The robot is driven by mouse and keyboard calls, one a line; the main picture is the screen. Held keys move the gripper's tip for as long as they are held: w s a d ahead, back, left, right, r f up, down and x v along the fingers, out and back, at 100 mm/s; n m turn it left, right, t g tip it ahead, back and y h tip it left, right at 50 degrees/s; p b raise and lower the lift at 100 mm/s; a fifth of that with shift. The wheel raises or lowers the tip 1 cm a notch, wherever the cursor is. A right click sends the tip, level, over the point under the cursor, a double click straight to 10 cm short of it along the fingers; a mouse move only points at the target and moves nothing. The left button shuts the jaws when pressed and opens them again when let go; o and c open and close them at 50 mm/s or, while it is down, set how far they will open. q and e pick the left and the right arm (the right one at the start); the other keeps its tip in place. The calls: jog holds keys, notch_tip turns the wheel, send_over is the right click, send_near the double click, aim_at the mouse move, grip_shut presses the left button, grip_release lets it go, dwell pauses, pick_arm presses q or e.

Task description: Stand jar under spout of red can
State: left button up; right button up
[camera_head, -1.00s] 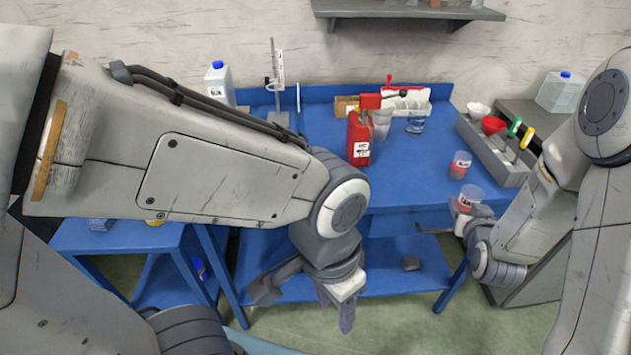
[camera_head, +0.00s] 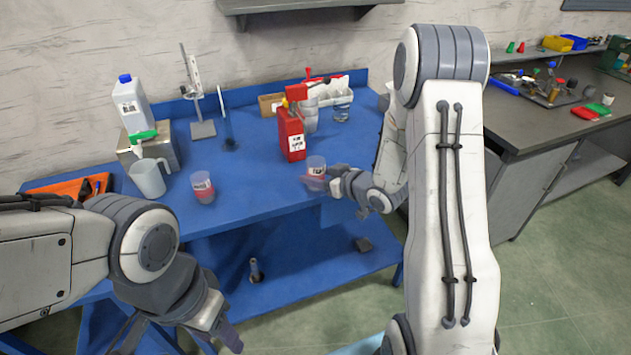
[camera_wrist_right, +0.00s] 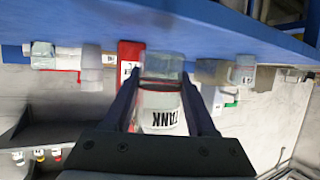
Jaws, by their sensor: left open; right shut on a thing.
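The red can (camera_head: 291,135) stands upright on the blue table, with a red top and a small yellowish part at its upper left. It also shows in the right wrist view (camera_wrist_right: 128,62). My right gripper (camera_head: 335,180) is shut on a clear jar (camera_head: 316,168) with a white label and pinkish contents. The jar is in front of the can, slightly right, near the table's front edge. My left gripper (camera_head: 222,333) is open and empty, in front of the table, low.
A second labelled jar (camera_head: 203,187) with reddish contents stands left on the blue table (camera_head: 245,180). My right arm hides the table's right end.

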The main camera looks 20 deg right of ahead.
jog(key=shift+d+f, duration=0.35)
jog(key=shift+w+a+f+b, duration=0.15)
jog(key=shift+w+f+b, duration=0.8)
jog(key=shift+f+b, duration=0.15)
jog(key=shift+w+r, duration=0.1)
jog(key=shift+w, duration=0.25)
jog(key=shift+w+a+f+p, duration=0.1)
jog(key=shift+w+p, duration=0.2)
jog(key=shift+w, duration=1.25)
jog(key=shift+w+a+f+p, duration=0.1)
jog(key=shift+w+p, duration=0.2)
jog(key=shift+w, duration=1.2)
jog(key=o, duration=1.4)
